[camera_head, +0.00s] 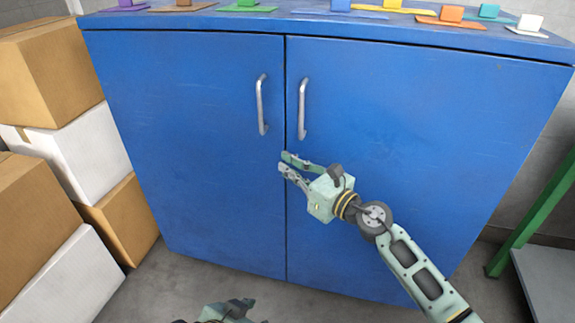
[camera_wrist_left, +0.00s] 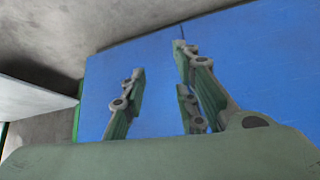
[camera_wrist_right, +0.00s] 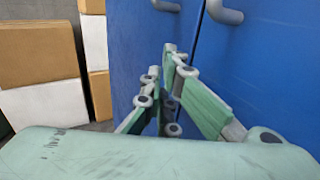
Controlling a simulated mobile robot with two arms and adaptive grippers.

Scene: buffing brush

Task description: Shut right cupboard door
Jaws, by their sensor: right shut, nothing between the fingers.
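The blue cupboard's right door (camera_head: 400,130) and left door (camera_head: 190,130) look level with each other, with a thin dark seam between them. The right door carries a metal handle (camera_head: 302,110); the left door's handle (camera_head: 261,105) is beside it. My right gripper (camera_head: 284,162) is shut and empty, in front of the seam below the handles; I cannot tell if it touches a door. It also shows in the right wrist view (camera_wrist_right: 165,62). My left gripper (camera_wrist_left: 160,60) has its fingers apart with nothing between them; in the head view only part of it shows at the bottom edge.
Brown and white boxes (camera_head: 60,75) are stacked at the left. Several coloured items (camera_head: 452,14) lie on the cupboard top. A green-legged bench (camera_head: 545,285) stands at the right. Grey floor (camera_head: 180,285) is open in front of the cupboard.

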